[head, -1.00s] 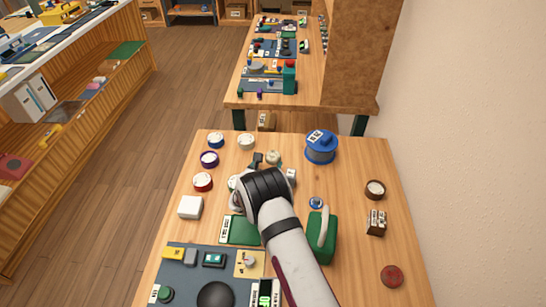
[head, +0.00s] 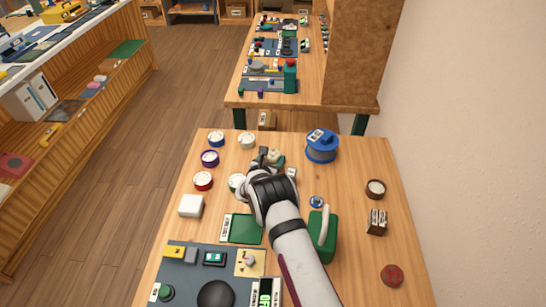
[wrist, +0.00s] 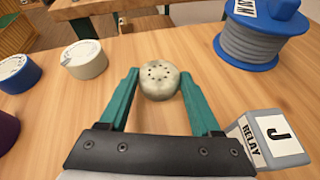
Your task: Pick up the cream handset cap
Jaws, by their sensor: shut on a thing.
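The cream handset cap (wrist: 160,80) is a small round piece with dark holes in its top. In the wrist view it sits between the tips of my teal fingers. My gripper (wrist: 159,76) is shut on it. In the head view the cap (head: 277,157) shows just beyond my wrist, and my gripper (head: 268,159) is partly hidden by my own arm. I cannot tell whether the cap touches the table or is a little above it.
A blue spool (wrist: 252,38) stands to the right beyond the cap. A grey relay block (wrist: 266,140) is close to my right finger. A cream round tin (wrist: 84,59) and a blue-rimmed one (wrist: 17,73) stand left.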

